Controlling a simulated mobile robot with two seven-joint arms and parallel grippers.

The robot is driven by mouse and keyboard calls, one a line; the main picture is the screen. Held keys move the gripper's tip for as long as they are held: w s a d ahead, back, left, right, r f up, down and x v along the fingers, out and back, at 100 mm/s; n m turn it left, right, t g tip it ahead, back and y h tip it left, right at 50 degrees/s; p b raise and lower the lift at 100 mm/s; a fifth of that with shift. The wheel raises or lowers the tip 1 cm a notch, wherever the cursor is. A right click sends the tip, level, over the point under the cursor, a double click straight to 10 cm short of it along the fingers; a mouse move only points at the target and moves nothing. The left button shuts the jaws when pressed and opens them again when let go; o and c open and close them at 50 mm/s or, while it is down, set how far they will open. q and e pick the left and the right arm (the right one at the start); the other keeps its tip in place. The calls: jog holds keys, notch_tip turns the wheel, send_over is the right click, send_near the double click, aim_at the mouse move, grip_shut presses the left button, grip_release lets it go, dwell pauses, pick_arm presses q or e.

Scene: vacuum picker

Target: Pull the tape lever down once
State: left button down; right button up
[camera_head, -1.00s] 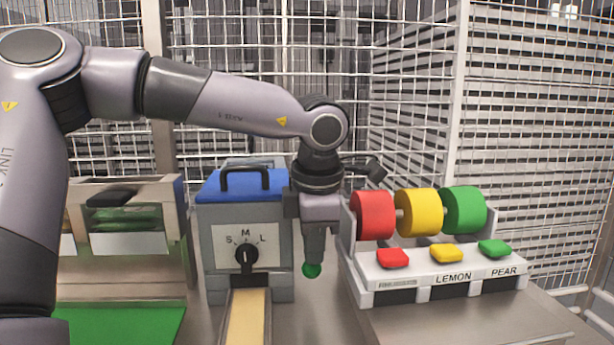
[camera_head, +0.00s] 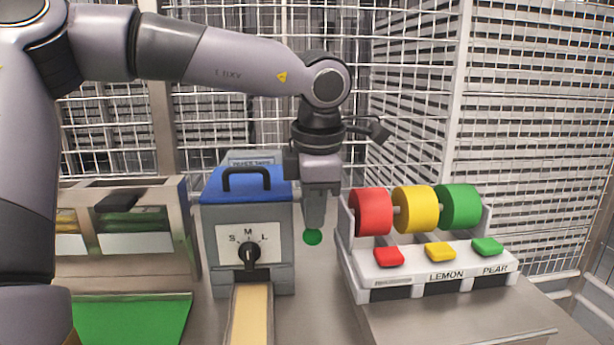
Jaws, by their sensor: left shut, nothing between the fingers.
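The tape machine is a grey box (camera_head: 279,222) with a blue lid and an S-M-L dial (camera_head: 249,255). A round green knob (camera_head: 313,238), which looks like the end of the tape lever, is at the machine's right side. My left gripper (camera_head: 314,226) points down with its fingers shut and empty, right at the top of the knob. The fingers hide the upper part of the knob, and I cannot tell whether they touch it. The lever's arm is mostly hidden. My right gripper is not in view.
At right a white stand (camera_head: 380,273) holds red, yellow and green tape rolls (camera_head: 416,209) above small coloured pads. A pale strip (camera_head: 251,318) runs forward from the machine. A green mat (camera_head: 130,318) and a metal bin (camera_head: 182,227) are at left. Wire fencing stands behind.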

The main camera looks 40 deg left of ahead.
pick_arm(q)
notch_tip(320, 180, up, 7)
jog(key=w+a+p, duration=0.1)
jog(key=a+p, duration=0.1)
jog(key=p, duration=0.5)
jog(key=shift+w+r, duration=0.2)
jog(key=shift+w, duration=0.2)
jog(key=shift+a, duration=0.1)
jog(key=p+v, duration=0.1)
jog(key=v, duration=0.1)
jog(key=p+v, duration=0.2)
jog(key=a+p+v, duration=0.1)
jog(key=p+v, duration=0.1)
jog(key=shift+w, duration=0.4)
dwell(0.6)
